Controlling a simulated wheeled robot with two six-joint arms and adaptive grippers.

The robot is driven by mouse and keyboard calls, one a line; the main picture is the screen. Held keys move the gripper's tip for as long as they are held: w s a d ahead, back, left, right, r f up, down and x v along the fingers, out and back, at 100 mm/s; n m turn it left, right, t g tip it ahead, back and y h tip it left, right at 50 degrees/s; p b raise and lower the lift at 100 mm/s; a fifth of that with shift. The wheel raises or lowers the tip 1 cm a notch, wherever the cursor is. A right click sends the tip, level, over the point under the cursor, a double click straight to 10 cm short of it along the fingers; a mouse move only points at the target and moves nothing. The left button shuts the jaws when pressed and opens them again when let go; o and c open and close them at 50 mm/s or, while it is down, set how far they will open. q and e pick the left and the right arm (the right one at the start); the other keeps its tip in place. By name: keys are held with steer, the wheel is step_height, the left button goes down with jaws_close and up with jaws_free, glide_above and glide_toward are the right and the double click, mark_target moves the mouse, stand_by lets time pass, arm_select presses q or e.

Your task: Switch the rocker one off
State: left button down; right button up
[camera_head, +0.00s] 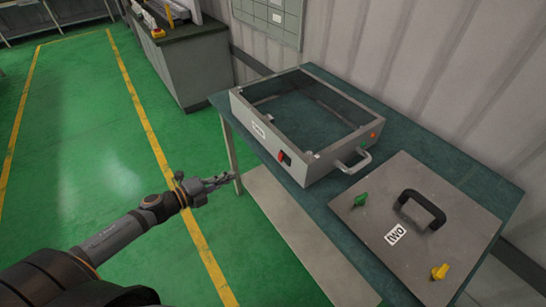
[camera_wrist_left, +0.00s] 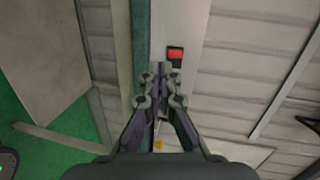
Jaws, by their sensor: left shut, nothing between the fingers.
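A red rocker switch (camera_head: 284,157) sits on the front face of an open-topped grey box (camera_head: 318,166) on the table. It also shows in the left wrist view (camera_wrist_left: 175,53), just beyond and slightly right of my fingertips. Which side of it is pressed is too small to tell. My left gripper (camera_head: 230,179) is shut and empty, in front of the table edge, left of and apart from the box in the head view. Its closed fingers also show in the left wrist view (camera_wrist_left: 160,70). My right gripper is out of view.
The box has a metal handle (camera_head: 354,162) and an orange button (camera_head: 374,135). A grey plate (camera_head: 420,195) with a black handle, a green knob (camera_head: 360,200) and a yellow knob (camera_head: 440,271) lies right on the teal table (camera_head: 470,175). Green floor left is clear.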

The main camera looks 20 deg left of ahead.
arm_select(q)
steer(key=d+r+m, duration=0.1)
steer(key=d+r+h, duration=0.1)
steer(key=shift+s+d+r+m+g, duration=0.2)
steer(key=shift+s+d+m+g, duration=0.1)
steer(key=shift+s+d+m, duration=0.1)
steer(key=shift+w, duration=0.1)
glide_toward(279, 159)
steer(key=x, duration=0.6)
steer(key=shift+w+r, duration=0.1)
steer(key=shift+w+d+f, duration=0.2)
steer(key=shift+w, duration=0.05)
